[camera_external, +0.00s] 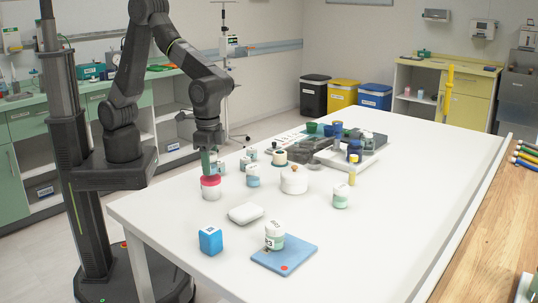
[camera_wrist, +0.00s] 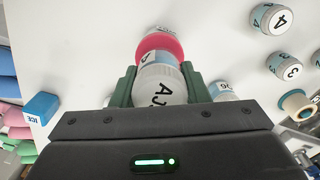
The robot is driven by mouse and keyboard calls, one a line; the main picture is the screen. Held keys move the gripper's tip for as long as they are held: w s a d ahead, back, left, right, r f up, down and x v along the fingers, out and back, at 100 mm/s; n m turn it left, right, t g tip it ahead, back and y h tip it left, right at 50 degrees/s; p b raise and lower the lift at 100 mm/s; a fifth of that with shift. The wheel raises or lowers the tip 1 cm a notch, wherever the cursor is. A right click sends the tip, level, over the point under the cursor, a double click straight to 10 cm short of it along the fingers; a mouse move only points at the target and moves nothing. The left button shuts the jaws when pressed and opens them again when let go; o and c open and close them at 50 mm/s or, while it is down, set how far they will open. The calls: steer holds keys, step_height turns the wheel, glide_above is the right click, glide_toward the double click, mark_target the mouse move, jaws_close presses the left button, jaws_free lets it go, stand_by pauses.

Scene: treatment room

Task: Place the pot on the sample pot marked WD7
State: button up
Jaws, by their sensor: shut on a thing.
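In the external view the held pot is mostly hidden by the fingers. Directly below it is a pot with a pinkish-red lid (camera_external: 210,182), standing on the white table near its left edge; its lid also shows in the wrist view (camera_wrist: 160,43). I cannot tell whether the two pots touch. No WD7 mark is readable in either view.
The white table (camera_external: 390,220) bears a white round jar (camera_external: 294,180), a white dish (camera_external: 246,213), a blue box (camera_external: 210,240) and a blue tray (camera_external: 297,255) with a pot (camera_external: 275,236). Several other pots stand behind the red-lidded one. The table's right side is clear.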

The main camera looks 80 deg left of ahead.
steer(key=shift+f, duration=0.5)
steer(key=shift+f, duration=0.2)
steer(key=o, duration=1)
steer(key=shift+c, duration=0.2)
step_height(320, 180, up, 12)
steer(key=shift+r, duration=0.2)
